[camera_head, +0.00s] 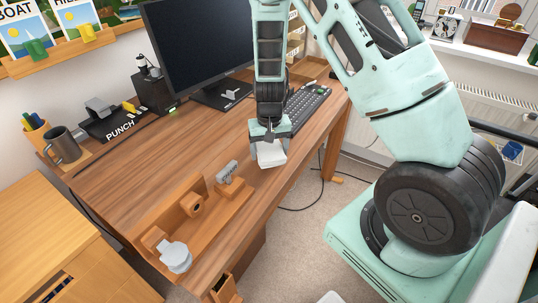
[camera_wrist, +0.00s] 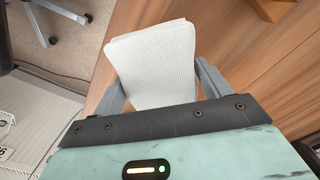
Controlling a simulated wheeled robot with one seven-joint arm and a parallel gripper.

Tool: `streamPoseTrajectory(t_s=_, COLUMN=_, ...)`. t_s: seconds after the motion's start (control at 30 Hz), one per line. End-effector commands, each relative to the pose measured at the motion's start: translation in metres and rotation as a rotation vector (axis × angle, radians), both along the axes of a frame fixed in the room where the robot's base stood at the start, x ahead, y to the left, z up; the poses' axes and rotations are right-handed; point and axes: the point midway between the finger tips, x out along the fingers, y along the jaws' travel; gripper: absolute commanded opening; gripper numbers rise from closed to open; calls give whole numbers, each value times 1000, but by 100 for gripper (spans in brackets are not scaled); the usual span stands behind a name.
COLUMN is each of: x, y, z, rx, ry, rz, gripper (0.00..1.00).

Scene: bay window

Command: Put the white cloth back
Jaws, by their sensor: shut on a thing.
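The white cloth (camera_head: 271,154) is a folded, waffle-textured pad. It is held between the jaws of my gripper (camera_head: 269,138), near the right front edge of the wooden desk. In the wrist view the cloth (camera_wrist: 155,62) sticks out past both fingers of my gripper (camera_wrist: 160,90), which press on its sides. In the wrist view it overlaps the desk edge; whether it touches the desk top I cannot tell.
On the desk (camera_head: 150,165) stand a wooden holder (camera_head: 188,205) with a grey-white round item (camera_head: 174,257) at its front end, a grey toothed piece (camera_head: 227,172), a monitor (camera_head: 195,45), a keyboard (camera_head: 308,103) and a punch (camera_head: 105,118). The desk middle is clear.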

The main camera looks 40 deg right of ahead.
Motion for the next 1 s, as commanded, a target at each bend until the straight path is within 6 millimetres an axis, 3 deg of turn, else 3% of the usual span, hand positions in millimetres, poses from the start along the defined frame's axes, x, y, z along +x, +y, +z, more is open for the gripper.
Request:
streamPoseTrajectory(t_s=0.17, x=0, y=0, z=-22, rx=0, ry=0, rz=-1, gripper=22)
streamPoseTrajectory(t_s=0.9, x=0, y=0, z=-35, rx=0, ry=1, rz=3, gripper=22)
streamPoseTrajectory(t_s=0.93, x=0, y=1, z=-35, rx=0, ry=1, rz=3, gripper=79)
streamPoseTrajectory(t_s=1.0, x=-1, y=0, z=-35, rx=0, ry=2, rz=3, gripper=98)
